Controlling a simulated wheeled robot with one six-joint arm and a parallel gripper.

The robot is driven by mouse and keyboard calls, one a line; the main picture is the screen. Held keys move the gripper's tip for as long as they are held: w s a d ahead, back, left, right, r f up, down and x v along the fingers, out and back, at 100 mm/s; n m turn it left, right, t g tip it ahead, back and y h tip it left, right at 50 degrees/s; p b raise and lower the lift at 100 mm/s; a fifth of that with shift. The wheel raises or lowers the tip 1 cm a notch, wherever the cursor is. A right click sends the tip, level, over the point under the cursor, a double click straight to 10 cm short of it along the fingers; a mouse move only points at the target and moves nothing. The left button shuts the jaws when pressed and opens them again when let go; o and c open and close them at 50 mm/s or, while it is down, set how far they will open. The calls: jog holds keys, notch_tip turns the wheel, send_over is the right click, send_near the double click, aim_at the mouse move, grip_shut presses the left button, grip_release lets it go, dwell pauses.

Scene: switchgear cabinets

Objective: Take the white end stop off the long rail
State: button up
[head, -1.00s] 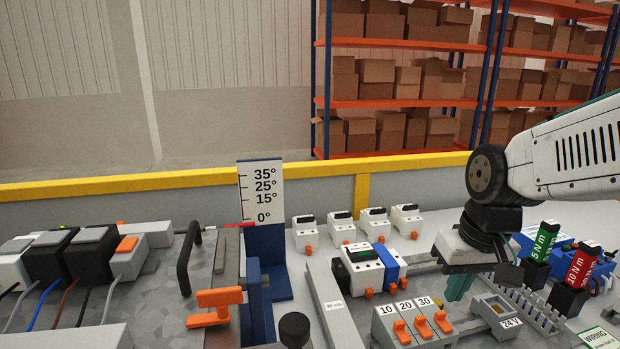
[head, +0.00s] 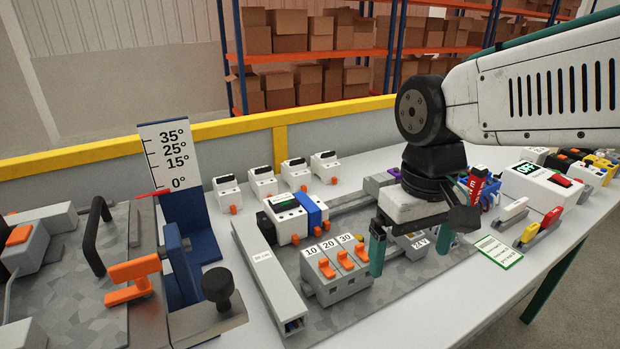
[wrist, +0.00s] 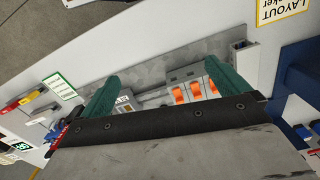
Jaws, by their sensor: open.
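My gripper (head: 411,245) hangs open and empty over the metal mounting plate, fingers pointing down. In the head view its left green finger is just right of the switch block marked 10, 20, 30 (head: 335,265); its right finger is over the 24 V module (head: 418,243). The wrist view shows both fingers spread (wrist: 160,72), with the orange-levered switches (wrist: 195,90) by one finger. A rail (head: 345,207) runs behind, carrying white breakers (head: 288,222) and a blue module (head: 314,210). I cannot make out the white end stop; my gripper hides part of the plate.
A grey duct (head: 265,275) lies along the plate's left side. Several loose breakers (head: 262,182) stand behind. A blue angle gauge (head: 185,215) and a black knob (head: 217,285) are left. A green-edged card (head: 498,251) and a white meter (head: 540,185) are right.

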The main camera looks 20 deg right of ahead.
jog(key=w+f+n, duration=0.1)
jog(key=w, duration=0.3)
jog(key=w+a+n, duration=0.1)
jog(key=w+n, duration=0.1)
jog(key=w, duration=0.3)
jog(key=w+f+n+g, duration=0.1)
jog(key=w+n, duration=0.1)
jog(key=w, duration=0.2)
jog(key=shift+w+a+f, duration=0.2)
jog(key=shift+a+f, duration=0.1)
jog(key=w+a+f+n, duration=0.2)
jog(key=w+f+n, duration=0.2)
jog(key=w+n, duration=0.55)
jog(key=n+t, duration=0.1)
jog(key=n, duration=0.3)
send_over(318, 204)
jog(key=shift+r, duration=0.4)
jog(key=shift+n, duration=0.35)
jog(key=shift+f+n, duration=0.1)
jog(key=shift+n, duration=0.2)
jog(key=shift+f, duration=3.85)
